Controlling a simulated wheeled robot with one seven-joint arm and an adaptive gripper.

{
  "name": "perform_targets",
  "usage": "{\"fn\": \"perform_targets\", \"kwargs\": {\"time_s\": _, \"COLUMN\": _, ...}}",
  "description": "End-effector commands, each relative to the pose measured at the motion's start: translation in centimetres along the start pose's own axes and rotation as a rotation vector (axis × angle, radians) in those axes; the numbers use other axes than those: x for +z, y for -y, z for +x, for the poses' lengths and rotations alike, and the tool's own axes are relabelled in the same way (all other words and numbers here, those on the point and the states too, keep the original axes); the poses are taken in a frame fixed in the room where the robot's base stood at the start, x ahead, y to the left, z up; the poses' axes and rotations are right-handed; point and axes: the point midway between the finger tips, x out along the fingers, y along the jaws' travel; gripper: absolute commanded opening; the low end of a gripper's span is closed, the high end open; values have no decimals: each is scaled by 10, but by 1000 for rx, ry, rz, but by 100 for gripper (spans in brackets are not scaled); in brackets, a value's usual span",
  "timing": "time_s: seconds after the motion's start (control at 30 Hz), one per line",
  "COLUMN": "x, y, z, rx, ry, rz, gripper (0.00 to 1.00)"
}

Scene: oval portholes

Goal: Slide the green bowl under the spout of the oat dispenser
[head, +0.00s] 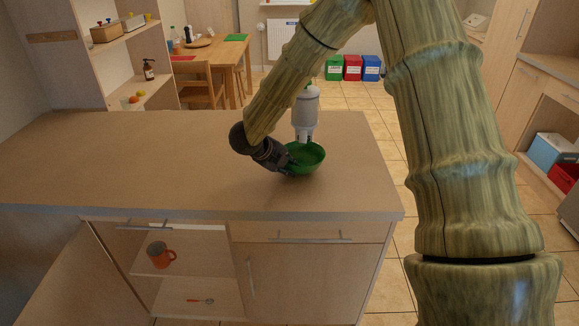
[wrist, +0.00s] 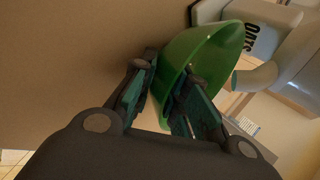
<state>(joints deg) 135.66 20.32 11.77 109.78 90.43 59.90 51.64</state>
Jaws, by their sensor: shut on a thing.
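The green bowl (head: 309,158) is upright on the counter in the head view, and it also shows in the wrist view (wrist: 196,58). My gripper (head: 284,163) is at the bowl's left side. In the wrist view my gripper (wrist: 165,97) is shut on the bowl's rim, with one finger on each side of the wall. The bowl partly hides the dispenser's base.
The wooden counter (head: 120,165) is clear to the left of my gripper. Its right edge lies a short way right of the bowl. A dining table (head: 212,50) stands far behind.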

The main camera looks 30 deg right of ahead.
Motion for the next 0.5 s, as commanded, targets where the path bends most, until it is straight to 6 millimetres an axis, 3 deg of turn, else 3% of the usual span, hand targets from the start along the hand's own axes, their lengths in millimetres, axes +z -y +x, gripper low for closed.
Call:
{"fn": "perform_targets", "kwargs": {"time_s": 0.27, "x": 0, "y": -1, "z": 2, "rx": -1, "ry": 0, "rz": 1, "gripper": 0}}
{"fn": "perform_targets", "kwargs": {"time_s": 0.3, "x": 0, "y": -1, "z": 2, "rx": -1, "ry": 0, "rz": 1, "gripper": 17}}
{"fn": "perform_targets", "kwargs": {"time_s": 0.4, "x": 0, "y": -1, "z": 2, "rx": -1, "ry": 0, "rz": 1, "gripper": 36}}
{"fn": "perform_targets", "kwargs": {"time_s": 0.43, "x": 0, "y": -1, "z": 2, "rx": 0, "ry": 0, "rz": 1, "gripper": 41}}
{"fn": "perform_targets", "kwargs": {"time_s": 0.5, "x": 0, "y": -1, "z": 2, "rx": 0, "ry": 0, "rz": 1, "gripper": 41}}
